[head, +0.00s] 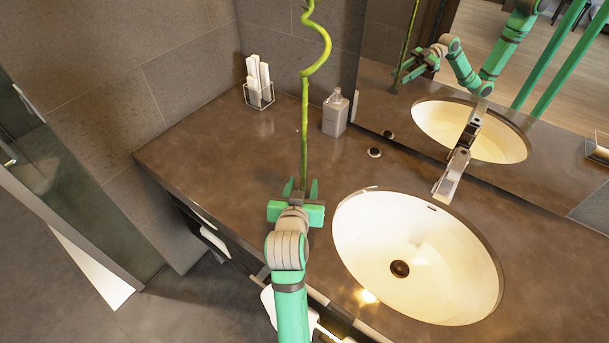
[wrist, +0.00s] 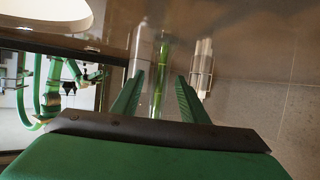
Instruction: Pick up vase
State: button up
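The vase shows in the wrist view as a clear, faint glass shape (wrist: 147,50) around a green bamboo stalk (wrist: 160,75). In the head view the tall stalk (head: 304,130), with a yellow-green spiral top, rises just beyond my gripper (head: 301,187); the glass is hard to make out there. In the wrist view my gripper (wrist: 160,77) has its two green fingers spread apart, with the stalk lined up in the gap between them. No finger clearly touches the vase. The palm hides part of the view, and I cannot tell how far the vase is between the fingers.
A grey soap bottle (head: 335,113) stands right of the stalk. A wire holder with white items (head: 258,84) is at the back left. A white sink (head: 372,240) and a faucet (head: 455,172) lie to the right, below a mirror (head: 420,85). The left counter (head: 215,155) is clear.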

aim_at(305, 175)
jog(key=shift+x, duration=3.5)
grip_shut()
